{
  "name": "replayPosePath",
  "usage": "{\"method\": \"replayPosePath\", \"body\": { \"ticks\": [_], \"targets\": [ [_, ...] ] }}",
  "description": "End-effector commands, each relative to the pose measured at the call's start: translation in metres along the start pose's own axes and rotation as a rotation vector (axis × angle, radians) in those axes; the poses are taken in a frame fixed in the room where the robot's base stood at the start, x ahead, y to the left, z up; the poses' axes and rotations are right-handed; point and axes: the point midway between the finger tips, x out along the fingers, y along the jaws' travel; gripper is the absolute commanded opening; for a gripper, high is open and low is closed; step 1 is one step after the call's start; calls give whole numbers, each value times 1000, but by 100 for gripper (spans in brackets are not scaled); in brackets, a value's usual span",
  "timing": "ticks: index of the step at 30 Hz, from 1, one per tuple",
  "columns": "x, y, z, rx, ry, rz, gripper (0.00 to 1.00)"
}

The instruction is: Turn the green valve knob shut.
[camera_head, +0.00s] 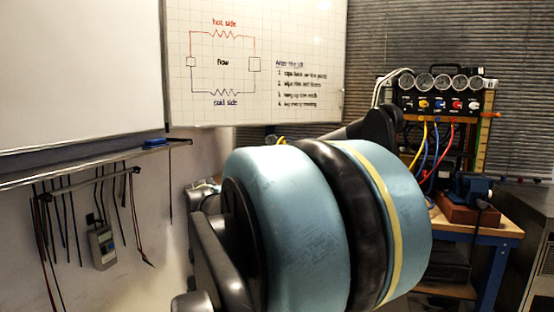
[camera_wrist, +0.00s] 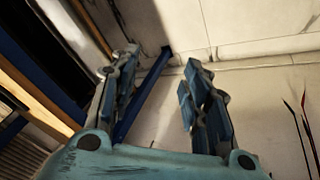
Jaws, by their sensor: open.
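The gauge rig (camera_head: 398,100) stands on a bench at the right in the head view, with a row of round gauges and a row of small coloured knobs below them. I can make out yellow, blue and red there, but no clearly green knob. My arm fills the middle of the head view and may hide part of the rig. My gripper (camera_wrist: 162,65) is open and empty in the wrist view, its two fingers spread apart. No knob shows between or near them. The gripper itself does not show in the head view.
Yellow, blue and red hoses (camera_head: 435,150) hang from the rig. A blue vise (camera_head: 472,188) sits on the wooden bench (camera_head: 495,226). A whiteboard (camera_head: 300,50) and hanging leads with a meter (camera_head: 102,245) are on the left. A blue bar (camera_wrist: 142,95) lies beyond my fingers.

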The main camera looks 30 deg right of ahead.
Motion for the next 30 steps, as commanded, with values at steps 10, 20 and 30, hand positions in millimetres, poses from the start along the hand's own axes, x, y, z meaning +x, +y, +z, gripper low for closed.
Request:
{"method": "replayPosePath", "body": {
  "ticks": [10,20,30],
  "targets": [
    [-11,165,-102,-315,116,517,43],
    [-31,285,-181,-756,51,945,43],
    [-24,350,-228,-1205,-110,1192,43]
  ]
}}
